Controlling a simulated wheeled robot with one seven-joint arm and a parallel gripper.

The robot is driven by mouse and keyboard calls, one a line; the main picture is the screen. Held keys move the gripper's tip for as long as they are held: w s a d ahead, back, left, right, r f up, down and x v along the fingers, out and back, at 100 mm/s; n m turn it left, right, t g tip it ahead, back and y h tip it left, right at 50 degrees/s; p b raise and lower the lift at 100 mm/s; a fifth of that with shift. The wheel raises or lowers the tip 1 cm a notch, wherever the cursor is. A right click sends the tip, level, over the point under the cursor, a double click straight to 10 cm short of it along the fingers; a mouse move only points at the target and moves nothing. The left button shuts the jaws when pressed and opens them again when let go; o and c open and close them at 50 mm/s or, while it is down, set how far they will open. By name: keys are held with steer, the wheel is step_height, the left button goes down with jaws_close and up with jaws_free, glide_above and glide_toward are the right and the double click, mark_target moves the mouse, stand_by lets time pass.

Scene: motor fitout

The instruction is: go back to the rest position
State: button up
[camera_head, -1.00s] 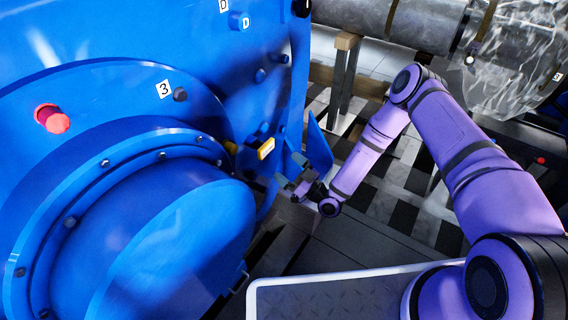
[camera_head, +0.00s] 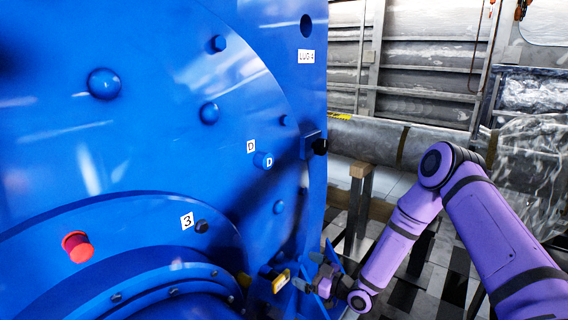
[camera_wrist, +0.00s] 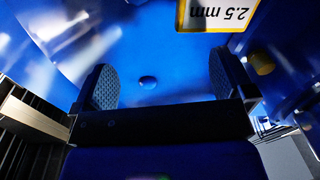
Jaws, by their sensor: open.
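My gripper (camera_head: 314,280) is at the lower middle of the head view, beside the right side of the big blue motor housing (camera_head: 150,150). In the wrist view its two dark, textured fingers (camera_wrist: 162,82) stand wide apart with nothing between them. A blue surface with a small round bolt head (camera_wrist: 148,82) shows beyond the fingers. My purple arm comes in from the right, bent at the elbow. I cannot tell the exact gap between the fingers and the housing.
A yellow-framed "2.5 mm" label (camera_wrist: 208,12) is close above the fingers; a yellow tag (camera_head: 281,281) shows left of my gripper. The housing carries a red plug (camera_head: 77,247) and a "LUG 4" label (camera_head: 306,57). A wooden-topped stand (camera_head: 360,170) and large grey pipe lie behind.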

steer(key=w+d+r+m+h, duration=0.1)
steer(key=d+r+h, duration=0.45)
steer(key=r, duration=0.65)
steer(key=w+d+r+m+h, duration=0.1)
steer(key=d+r+h, duration=0.5)
steer(key=r, duration=0.6)
steer(key=s+d+r+m+g+h, duration=0.1)
steer(key=s+d+r+m+h, duration=0.3)
steer(key=s+d+r, duration=0.55)
steer(key=s+r+m+g, duration=0.1)
steer(key=s+r+m, duration=0.1)
steer(key=s, duration=0.8)
steer(key=s+d+r+m+g, duration=0.1)
steer(key=s+r+m, duration=0.2)
steer(key=s, duration=0.7)
steer(key=s+d+r+m+g, duration=0.1)
steer(key=s+r, duration=0.3)
steer(key=s, duration=0.5)
steer(key=shift+s+r+m+g, duration=0.3)
steer(key=shift+s+m+g, duration=0.15)
steer(key=shift+m, duration=0.25)
